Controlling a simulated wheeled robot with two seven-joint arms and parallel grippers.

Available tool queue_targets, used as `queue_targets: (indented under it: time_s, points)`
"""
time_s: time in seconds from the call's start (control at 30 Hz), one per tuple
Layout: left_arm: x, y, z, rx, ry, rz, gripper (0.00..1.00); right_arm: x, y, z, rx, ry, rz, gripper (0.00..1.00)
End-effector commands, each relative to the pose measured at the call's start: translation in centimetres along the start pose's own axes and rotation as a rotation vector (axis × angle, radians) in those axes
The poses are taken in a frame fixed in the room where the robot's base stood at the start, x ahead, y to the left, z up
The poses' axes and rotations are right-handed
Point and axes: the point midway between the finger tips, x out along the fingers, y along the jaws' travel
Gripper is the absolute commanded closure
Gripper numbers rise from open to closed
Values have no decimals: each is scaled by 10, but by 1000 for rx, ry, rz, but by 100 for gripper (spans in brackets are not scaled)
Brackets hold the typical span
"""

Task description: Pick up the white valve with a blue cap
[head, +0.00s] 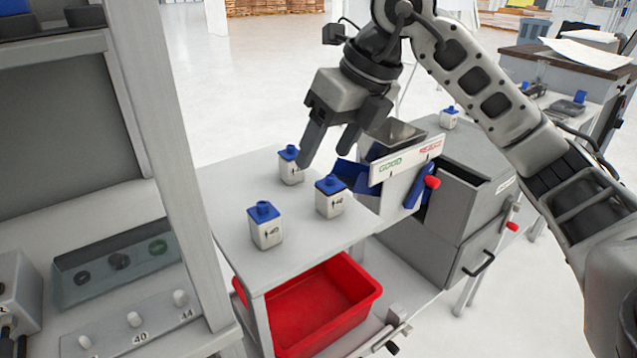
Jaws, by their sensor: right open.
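Three white valves with blue caps stand upright on the grey table (230,190): a front one (266,227), a right one (330,198) and a back one (291,168). Another similar white valve (448,118) stands farther back on the right. My right gripper (325,160) points down with its fingers apart. Its fingertips are over the back and right valves in the picture, and nothing is between them. One finger slightly overlaps the back valve's edge; I cannot tell whether it touches. My left gripper is not in view.
A grey sorting box (440,190) with a sign reading GOOD and a red knob stands right of the valves. A red bin (320,305) sits below the table. A panel (130,300) with knobs and a grey post stand on the left.

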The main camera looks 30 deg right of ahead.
Motion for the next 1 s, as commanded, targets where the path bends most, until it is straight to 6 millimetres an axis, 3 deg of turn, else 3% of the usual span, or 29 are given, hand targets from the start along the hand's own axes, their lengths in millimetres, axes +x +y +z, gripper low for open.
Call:
queue_targets:
  time_s: [0.03,0.1,0.2,0.6,1.0]
  points:
    - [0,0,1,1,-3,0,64,-16,-16,2,32,-17,-83,38]
    - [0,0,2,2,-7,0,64,-30,-32,2,69,-27,-160,38]
    - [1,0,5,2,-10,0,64,-30,-42,1,94,-29,-205,38]
    - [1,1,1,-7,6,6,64,46,-58,2,93,-26,-205,38]
    - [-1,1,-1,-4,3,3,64,84,-66,0,92,-26,-204,38]
